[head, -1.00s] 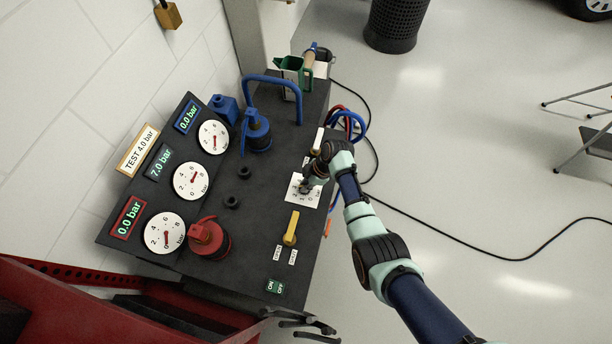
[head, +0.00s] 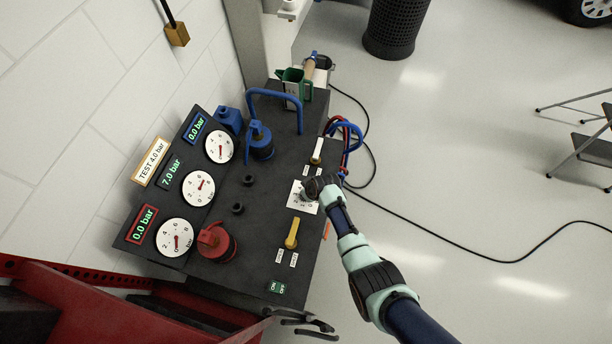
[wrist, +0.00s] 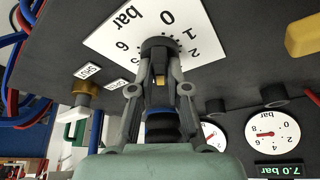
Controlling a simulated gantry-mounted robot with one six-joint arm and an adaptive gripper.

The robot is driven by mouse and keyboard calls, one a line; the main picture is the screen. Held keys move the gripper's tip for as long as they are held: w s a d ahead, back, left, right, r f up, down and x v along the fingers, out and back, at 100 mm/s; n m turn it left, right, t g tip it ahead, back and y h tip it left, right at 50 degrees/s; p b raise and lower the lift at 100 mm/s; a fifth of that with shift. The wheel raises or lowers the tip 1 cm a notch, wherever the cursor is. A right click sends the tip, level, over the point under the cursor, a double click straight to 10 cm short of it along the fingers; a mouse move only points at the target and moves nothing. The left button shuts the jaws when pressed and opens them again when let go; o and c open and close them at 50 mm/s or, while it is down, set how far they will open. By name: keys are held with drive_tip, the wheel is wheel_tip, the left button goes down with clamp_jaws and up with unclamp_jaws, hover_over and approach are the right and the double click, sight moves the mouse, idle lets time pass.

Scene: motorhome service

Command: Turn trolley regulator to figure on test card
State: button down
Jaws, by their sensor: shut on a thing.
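The trolley regulator's dark knob (wrist: 160,45) stands on a white scale plate (wrist: 112,45) marked in bar. The plate (head: 297,205) also shows in the head view, partly covered by my gripper (head: 312,190). In the wrist view my gripper (wrist: 160,86) is shut on the knob, one finger on each side. The knob's pointer setting cannot be made out. The test card (head: 151,162) reads "TEST 4.0 bar". The middle green display (head: 170,172) reads 7.0 bar, and its gauge (head: 198,189) stands beside it.
A yellow lever (head: 292,232) and a white-handled valve (head: 318,150) flank the plate. A red coupling (head: 216,242) and blue coupling (head: 260,140) stand on the trolley top. The blue and red displays read 0.0 bar. Hoses (head: 345,135) hang at the right edge.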

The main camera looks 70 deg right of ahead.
drive_tip(key=shift+a+m+g+h+p, duration=0.1)
drive_tip(key=shift+m+g+h+p, duration=0.2)
drive_tip(key=shift+m, duration=0.8)
drive_tip(key=shift+f, duration=0.1)
drive_tip(key=c, duration=1.1)
unclamp_jaws()
drive_tip(key=shift+c, duration=0.2)
drive_tip(key=shift+r, duration=0.45)
drive_tip(key=v, duration=1.1)
